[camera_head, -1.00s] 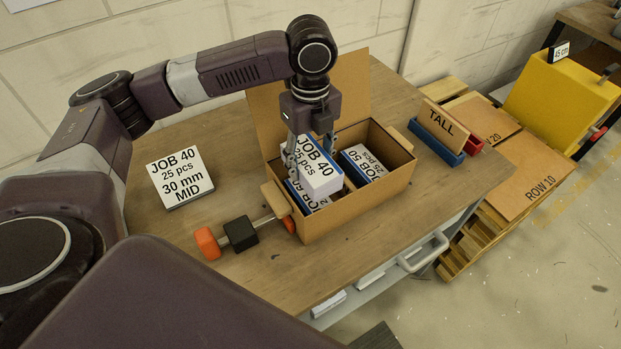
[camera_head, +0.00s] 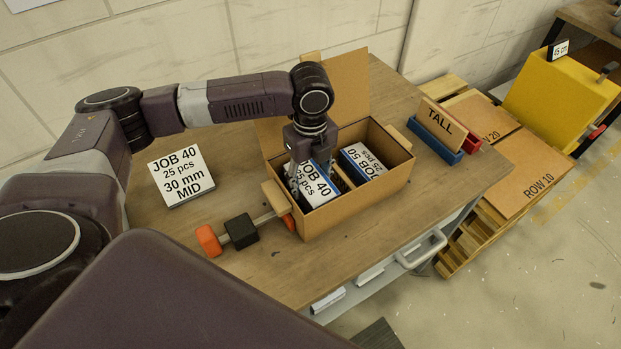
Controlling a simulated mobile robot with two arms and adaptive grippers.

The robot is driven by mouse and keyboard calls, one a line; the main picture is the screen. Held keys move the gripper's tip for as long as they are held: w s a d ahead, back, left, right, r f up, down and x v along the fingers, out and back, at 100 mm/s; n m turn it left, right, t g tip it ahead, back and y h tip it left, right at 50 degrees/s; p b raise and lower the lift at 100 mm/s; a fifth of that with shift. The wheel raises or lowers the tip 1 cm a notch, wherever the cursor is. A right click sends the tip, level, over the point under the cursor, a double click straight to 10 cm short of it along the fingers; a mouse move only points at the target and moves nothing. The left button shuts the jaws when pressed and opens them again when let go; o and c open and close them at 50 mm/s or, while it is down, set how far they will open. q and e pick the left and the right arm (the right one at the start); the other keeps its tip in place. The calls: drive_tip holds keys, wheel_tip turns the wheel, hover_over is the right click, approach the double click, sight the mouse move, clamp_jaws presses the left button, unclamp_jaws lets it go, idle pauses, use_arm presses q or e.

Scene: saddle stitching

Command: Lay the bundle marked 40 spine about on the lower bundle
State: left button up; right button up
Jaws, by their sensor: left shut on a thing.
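The bundle marked JOB 40 (camera_head: 317,187), white with a printed top and a blue edge, is inside the left part of the open cardboard box (camera_head: 362,205). My left gripper (camera_head: 311,174) points down into the box and is shut on this bundle, one finger on each side. The bundle's top is below the box's front rim. The lower bundle is hidden beneath it, so I cannot tell whether the two touch. My right gripper is not in view.
A JOB 50 bundle (camera_head: 362,161) lies in the box's right part. A JOB 40 card (camera_head: 181,176) lies on the table at left. A clamp with an orange knob (camera_head: 209,240) juts from the box's left end. A TALL divider (camera_head: 440,122) stands at right.

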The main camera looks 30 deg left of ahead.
sight(310, 179)
use_arm(q)
drive_tip(key=shift+f, duration=0.1)
drive_tip(key=o, duration=1.2)
drive_tip(key=shift+f, duration=0.1)
drive_tip(key=shift+o, duration=0.2)
wheel_tip(310, 179, up, 13)
drive_tip(key=b, duration=0.2)
drive_tip(key=shift+f, duration=0.1)
